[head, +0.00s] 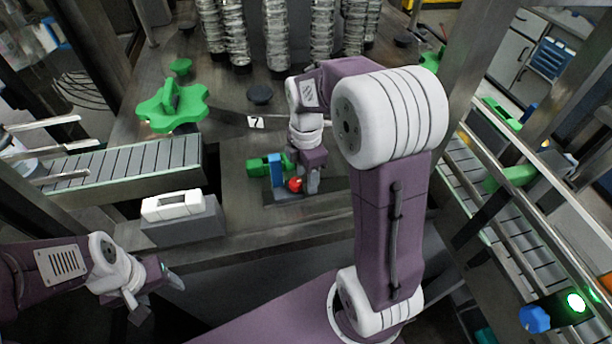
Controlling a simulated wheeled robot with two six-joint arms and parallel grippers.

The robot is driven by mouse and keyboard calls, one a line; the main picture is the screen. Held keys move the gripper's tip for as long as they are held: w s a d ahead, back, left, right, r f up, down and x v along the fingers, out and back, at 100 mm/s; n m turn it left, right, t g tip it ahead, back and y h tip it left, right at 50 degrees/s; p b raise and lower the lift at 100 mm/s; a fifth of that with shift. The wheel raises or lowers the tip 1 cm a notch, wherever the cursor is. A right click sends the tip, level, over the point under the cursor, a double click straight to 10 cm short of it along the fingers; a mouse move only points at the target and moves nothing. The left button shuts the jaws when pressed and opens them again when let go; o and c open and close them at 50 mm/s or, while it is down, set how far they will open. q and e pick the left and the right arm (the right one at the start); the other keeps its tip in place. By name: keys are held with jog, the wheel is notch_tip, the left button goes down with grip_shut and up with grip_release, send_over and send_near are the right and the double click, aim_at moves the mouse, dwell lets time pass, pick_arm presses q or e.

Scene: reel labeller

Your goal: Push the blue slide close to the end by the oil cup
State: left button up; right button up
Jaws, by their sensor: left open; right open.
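A small blue upright block, which looks like the blue slide (276,171), stands on a low dark base on the machine deck. A green part (257,166) is to its left and a red ball (295,184) close to its right. I cannot tell which part is the oil cup. My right gripper (309,179) is open and points down just right of the blue block, beside the red ball. Contact with either cannot be told. My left gripper (158,292) is open and empty at lower left, away from the deck.
A green lobed handwheel (172,106) and a slatted conveyor (120,168) are at left. A white device (172,206) sits on a grey block in front. A plate marked 7 (256,122) lies behind the slide. My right arm hides the deck's right side.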

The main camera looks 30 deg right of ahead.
jog(key=shift+f, duration=0.15)
jog(key=shift+a, duration=0.1)
jog(key=shift+w, duration=0.1)
grip_shut()
dwell(0.3)
dwell(0.8)
grip_release()
